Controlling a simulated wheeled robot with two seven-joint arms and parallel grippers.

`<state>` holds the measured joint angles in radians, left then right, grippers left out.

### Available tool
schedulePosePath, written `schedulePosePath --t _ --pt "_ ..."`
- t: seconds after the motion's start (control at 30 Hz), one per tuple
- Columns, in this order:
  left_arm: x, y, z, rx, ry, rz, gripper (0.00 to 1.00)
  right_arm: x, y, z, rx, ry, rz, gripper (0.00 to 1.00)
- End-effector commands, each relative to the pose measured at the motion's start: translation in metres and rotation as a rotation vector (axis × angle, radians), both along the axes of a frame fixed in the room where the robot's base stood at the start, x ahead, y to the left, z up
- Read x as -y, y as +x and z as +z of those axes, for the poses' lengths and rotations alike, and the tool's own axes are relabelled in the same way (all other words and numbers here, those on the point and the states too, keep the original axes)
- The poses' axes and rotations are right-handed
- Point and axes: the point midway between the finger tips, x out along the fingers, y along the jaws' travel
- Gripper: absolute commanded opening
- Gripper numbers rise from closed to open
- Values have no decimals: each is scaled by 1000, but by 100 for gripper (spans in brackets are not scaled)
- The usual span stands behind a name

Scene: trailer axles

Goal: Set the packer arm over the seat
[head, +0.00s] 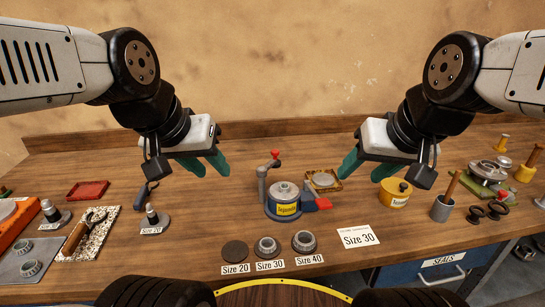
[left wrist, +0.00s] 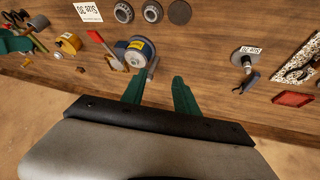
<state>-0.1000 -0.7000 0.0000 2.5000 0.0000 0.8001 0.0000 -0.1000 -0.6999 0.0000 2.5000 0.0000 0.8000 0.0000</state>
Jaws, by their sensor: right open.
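The bearing packer (head: 284,201) stands mid-table, a blue and grey round pot with a yellow label. It also shows in the left wrist view (left wrist: 133,50). Its grey seat (head: 285,188) on top is uncovered as far as I can see. The packer arm (head: 267,165), grey with a red knob, sits on a post at the pot's left, turned away from over the seat. A red-ended lever (head: 318,203) sticks out at the pot's right. My left gripper (head: 209,168) is open and empty, above and left of the packer. My right gripper (head: 368,168) is open and empty, to its right.
Parts labelled Size 20 (head: 235,251), Size 30 (head: 267,247) and Size 40 (head: 305,242) lie in front. A Size 30 card (head: 358,236), a yellow tub (head: 395,193) and a grey cup (head: 442,208) are at right.

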Motion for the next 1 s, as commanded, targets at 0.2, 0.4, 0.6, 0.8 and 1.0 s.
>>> schedulePosePath --t 0.2,0.4,0.6,0.8,1.0 --pt "0 12 6 -20 -3 -14 0 0 0 0 0 0 0 52" --pt "2 58 22 -84 -15 -80 0 0 0 0 0 0 0 52" --pt "1 122 31 -146 -47 -175 0 0 0 0 0 0 0 52" --pt "-2 190 24 -185 -93 -274 0 0 0 0 0 0 0 52" --pt "-8 254 2 -200 -147 -373 0 0 0 0 0 0 0 52"
